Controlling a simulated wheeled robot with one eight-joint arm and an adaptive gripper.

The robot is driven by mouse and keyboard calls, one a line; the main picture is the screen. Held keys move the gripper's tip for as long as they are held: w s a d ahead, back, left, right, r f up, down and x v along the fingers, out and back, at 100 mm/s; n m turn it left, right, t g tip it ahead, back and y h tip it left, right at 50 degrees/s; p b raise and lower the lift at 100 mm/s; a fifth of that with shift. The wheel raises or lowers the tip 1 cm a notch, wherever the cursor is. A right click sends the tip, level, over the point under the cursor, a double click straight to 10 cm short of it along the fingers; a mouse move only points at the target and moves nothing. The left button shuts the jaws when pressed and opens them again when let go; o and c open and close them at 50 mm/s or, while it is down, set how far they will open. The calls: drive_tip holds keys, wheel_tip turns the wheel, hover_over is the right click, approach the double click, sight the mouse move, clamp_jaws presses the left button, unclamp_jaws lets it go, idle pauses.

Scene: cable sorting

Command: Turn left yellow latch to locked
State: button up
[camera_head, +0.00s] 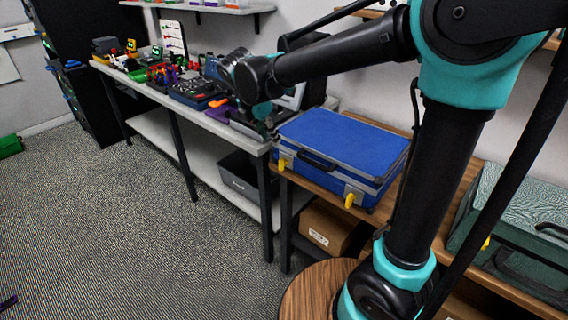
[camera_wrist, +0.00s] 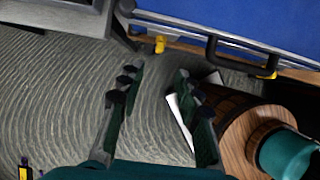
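A blue hard case (camera_head: 340,141) with a grey rim lies closed on a wooden bench. Its front carries a left yellow latch (camera_head: 282,163), a right yellow latch (camera_head: 349,201) and a dark handle (camera_head: 317,160) between them. Both latches hang downward in the head view. In the wrist view, the left latch (camera_wrist: 160,44) shows just beyond the fingertips, and the right latch (camera_wrist: 268,75) is farther right. My gripper (camera_wrist: 159,72) is open and empty, fingers apart, not visibly touching the latch. In the head view, its fingers cannot be made out clearly.
A grey workbench (camera_head: 187,115) with tools and devices adjoins the case at left. A green case (camera_head: 520,215) stands on the wooden bench at right. A cardboard box (camera_head: 325,228) sits below. The carpeted floor in front is free.

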sight(280, 160)
drive_tip(key=x, duration=1.5)
drive_tip(key=shift+f, duration=0.1)
drive_tip(key=shift+c, duration=0.3)
clamp_jaws()
